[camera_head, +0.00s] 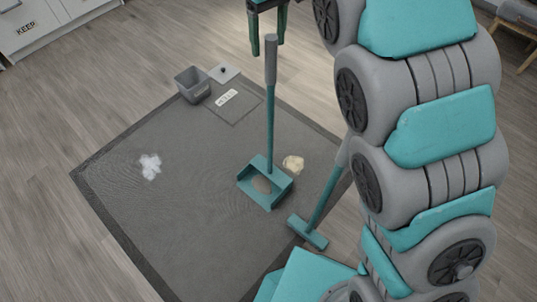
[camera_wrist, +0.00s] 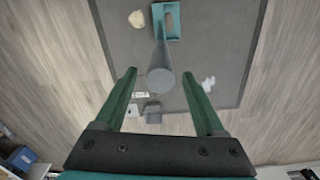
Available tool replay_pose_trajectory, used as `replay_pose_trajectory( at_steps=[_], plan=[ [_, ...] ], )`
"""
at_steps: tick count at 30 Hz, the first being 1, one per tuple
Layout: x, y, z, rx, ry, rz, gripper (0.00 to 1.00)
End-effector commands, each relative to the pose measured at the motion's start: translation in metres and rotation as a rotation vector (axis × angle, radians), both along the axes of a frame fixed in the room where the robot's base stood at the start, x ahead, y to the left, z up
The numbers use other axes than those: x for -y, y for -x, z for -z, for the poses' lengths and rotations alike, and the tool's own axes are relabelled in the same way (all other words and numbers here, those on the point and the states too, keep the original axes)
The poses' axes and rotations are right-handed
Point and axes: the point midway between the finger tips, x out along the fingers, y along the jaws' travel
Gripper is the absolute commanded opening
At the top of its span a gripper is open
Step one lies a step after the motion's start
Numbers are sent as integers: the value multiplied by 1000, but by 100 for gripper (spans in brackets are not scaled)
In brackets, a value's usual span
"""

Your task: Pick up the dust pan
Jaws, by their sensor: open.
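The dust pan (camera_head: 280,193) is teal and stands on the grey mat, with a long upright handle topped by a grey grip (camera_head: 271,62). A brown lump (camera_head: 262,185) lies in its pan. In the wrist view the pan (camera_wrist: 158,14) is at the top, and the round grey handle end (camera_wrist: 160,80) points up at the camera. My gripper (camera_head: 268,47) is open at the top of the handle. In the wrist view its green fingers (camera_wrist: 159,75) stand on either side of the handle end, with gaps on both sides. Whether the tips reach below the handle top is hard to tell.
A teal broom (camera_head: 308,232) stands right of the pan, partly behind my arm. A beige pile (camera_head: 293,163) and a white pile (camera_head: 150,166) lie on the mat (camera_head: 190,220). A grey bin (camera_head: 193,85) stands at the mat's far corner. The mat's left side is mostly clear.

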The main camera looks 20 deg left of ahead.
Motion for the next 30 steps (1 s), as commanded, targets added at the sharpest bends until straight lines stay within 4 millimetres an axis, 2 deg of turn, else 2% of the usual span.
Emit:
replay_pose_trajectory(
  at_steps=[8, 12, 20, 30],
  plan=[
    [10, 6, 25, -3, 4, 2, 72],
    [9, 4, 42, -1, 2, 1, 72],
    [9, 4, 46, -1, 2, 1, 72],
    [9, 4, 46, -2, 1, 1, 36]
  ],
)
